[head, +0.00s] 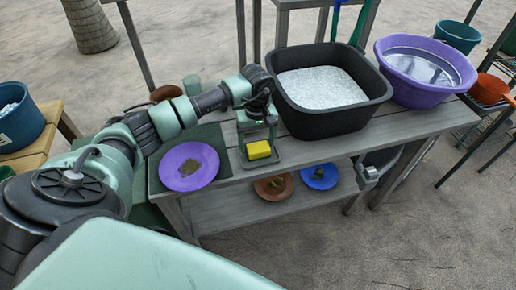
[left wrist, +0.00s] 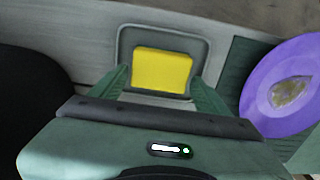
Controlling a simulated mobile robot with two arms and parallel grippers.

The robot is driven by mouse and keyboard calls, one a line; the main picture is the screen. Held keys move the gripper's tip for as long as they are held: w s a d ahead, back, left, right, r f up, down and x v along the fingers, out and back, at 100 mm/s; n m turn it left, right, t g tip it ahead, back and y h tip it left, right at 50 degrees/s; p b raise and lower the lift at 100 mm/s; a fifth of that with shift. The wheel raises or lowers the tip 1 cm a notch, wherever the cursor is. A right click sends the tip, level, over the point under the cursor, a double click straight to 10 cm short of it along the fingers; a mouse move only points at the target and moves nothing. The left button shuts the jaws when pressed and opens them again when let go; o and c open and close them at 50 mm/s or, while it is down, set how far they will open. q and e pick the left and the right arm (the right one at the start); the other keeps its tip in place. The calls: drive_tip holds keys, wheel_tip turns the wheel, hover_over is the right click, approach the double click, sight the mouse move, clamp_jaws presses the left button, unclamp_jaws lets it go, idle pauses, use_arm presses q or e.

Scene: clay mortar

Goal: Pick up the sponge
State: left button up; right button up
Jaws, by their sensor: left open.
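The yellow sponge (head: 259,150) lies in a small grey-green tray (head: 274,160) near the front edge of the grey wooden table. My left gripper (head: 258,128) is just behind and above it. In the left wrist view the sponge (left wrist: 163,70) shows between and beyond the two green fingers of the left gripper (left wrist: 160,88), which are spread wide with nothing between them. The tray rim (left wrist: 122,42) frames the sponge there. I cannot tell whether the fingertips touch the tray. My right gripper does not show.
A purple plate (head: 205,155) with a brown lump lies left of the tray on a dark green mat. A black tub (head: 340,122) of white grains stands close behind right. A purple basin (head: 415,92) is farther right. Brown and blue plates (head: 320,178) are on the lower shelf.

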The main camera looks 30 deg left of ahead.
sight(257, 145)
use_arm(q)
drive_tip(key=shift+f, duration=0.85)
drive_tip(key=c, duration=1.1)
drive_tip(key=shift+r, duration=0.55)
wheel_tip(257, 145, up, 19)
drive_tip(key=b, duration=0.1)
drive_tip(key=shift+b, duration=0.3)
